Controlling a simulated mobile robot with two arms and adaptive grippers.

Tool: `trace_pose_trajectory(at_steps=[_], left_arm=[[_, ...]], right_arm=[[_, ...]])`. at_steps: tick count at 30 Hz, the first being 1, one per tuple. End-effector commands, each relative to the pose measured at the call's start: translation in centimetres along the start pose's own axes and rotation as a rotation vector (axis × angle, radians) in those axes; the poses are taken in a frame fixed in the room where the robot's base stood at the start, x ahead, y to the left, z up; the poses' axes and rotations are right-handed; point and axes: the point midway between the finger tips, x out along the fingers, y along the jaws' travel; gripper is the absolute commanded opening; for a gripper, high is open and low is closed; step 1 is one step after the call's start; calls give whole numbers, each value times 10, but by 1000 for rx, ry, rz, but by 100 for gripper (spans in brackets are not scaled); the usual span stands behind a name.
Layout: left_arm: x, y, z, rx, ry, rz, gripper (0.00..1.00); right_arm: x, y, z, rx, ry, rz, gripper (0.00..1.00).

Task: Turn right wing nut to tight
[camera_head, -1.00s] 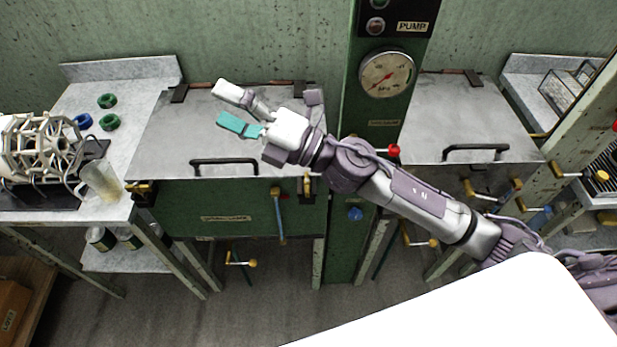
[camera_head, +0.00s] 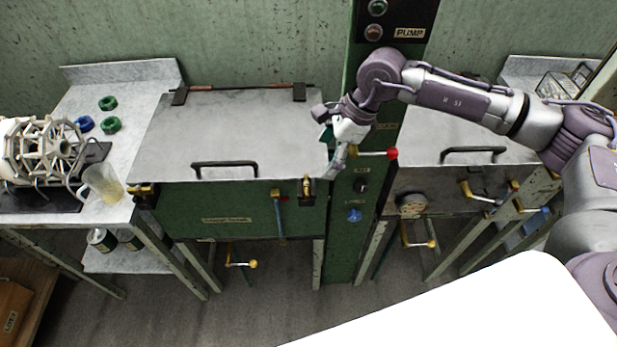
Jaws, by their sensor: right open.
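The left basin's lid (camera_head: 240,130) is grey and closed. At its front right corner is a small brass and dark clamp (camera_head: 307,188), which I take as the right wing nut; its exact angle is too small to tell. A matching brass clamp (camera_head: 143,192) sits at the lid's front left corner. My right gripper (camera_head: 333,152) is open and empty, pointing down, just above and to the right of the right clamp and apart from it. One teal finger pad shows. My left gripper is not in view.
A black lid handle (camera_head: 224,166) stands left of the clamp. A red-knobbed lever (camera_head: 391,154) sticks out close to the right of my gripper. A blue-handled lever (camera_head: 280,215) hangs below the lid edge. My arm hides the pressure gauge.

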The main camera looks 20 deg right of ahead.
Motion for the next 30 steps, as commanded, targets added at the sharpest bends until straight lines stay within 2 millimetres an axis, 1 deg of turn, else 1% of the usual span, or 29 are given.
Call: trace_pose_trajectory(at_steps=[1,9,12,15,20,27,29,30], left_arm=[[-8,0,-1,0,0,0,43],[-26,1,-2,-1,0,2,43],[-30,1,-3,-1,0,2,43],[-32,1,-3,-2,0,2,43],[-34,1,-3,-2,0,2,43],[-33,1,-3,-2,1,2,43],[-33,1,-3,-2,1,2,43],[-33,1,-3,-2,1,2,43]], right_arm=[[9,1,2,1,1,6,92],[66,1,2,1,-2,5,92],[81,1,2,1,-3,3,92],[92,1,2,1,-3,3,92],[100,0,1,0,-2,1,92],[101,0,1,0,-3,1,92],[101,1,1,0,-3,1,83],[101,1,1,0,-3,1,77]])
